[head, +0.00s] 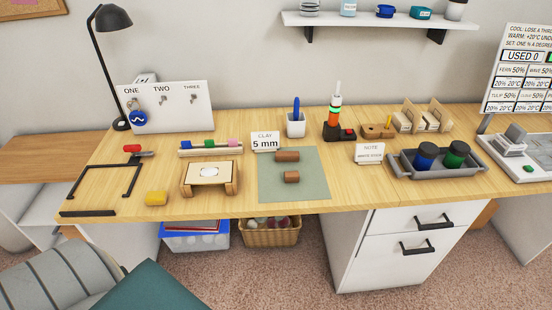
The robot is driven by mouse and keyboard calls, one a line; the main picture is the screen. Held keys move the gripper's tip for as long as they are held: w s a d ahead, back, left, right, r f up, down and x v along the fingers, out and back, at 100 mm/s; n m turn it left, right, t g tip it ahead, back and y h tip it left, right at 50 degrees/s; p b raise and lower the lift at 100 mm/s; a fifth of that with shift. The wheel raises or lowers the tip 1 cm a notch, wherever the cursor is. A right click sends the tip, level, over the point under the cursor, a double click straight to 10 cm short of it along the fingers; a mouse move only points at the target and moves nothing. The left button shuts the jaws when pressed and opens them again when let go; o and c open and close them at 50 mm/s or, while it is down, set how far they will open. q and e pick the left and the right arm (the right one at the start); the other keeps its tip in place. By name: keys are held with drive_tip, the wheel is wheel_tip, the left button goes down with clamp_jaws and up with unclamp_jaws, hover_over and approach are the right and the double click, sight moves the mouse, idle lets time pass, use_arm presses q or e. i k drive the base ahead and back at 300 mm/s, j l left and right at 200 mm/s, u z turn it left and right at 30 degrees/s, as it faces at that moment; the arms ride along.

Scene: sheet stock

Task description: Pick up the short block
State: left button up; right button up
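Two brown clay-like blocks lie on a grey-green mat (310,190) near the middle of the desk. The back block (287,156) looks longer. The front block (291,177) looks shorter and lies apart from it, nearer the desk's front edge. A small yellow block (156,198) lies on bare wood at the front left. No label shows which one is called the short block. Neither of my grippers is in view.
A card reading "CLAY 5 mm" (265,142) stands at the mat's back left. A small wooden stand (228,188) is left of the mat; a grey tray (476,172) with two dark jars is to the right. A black lamp (111,18) stands at the back left.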

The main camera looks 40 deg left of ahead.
sight(292, 177)
drive_tip(key=u, duration=0.95)
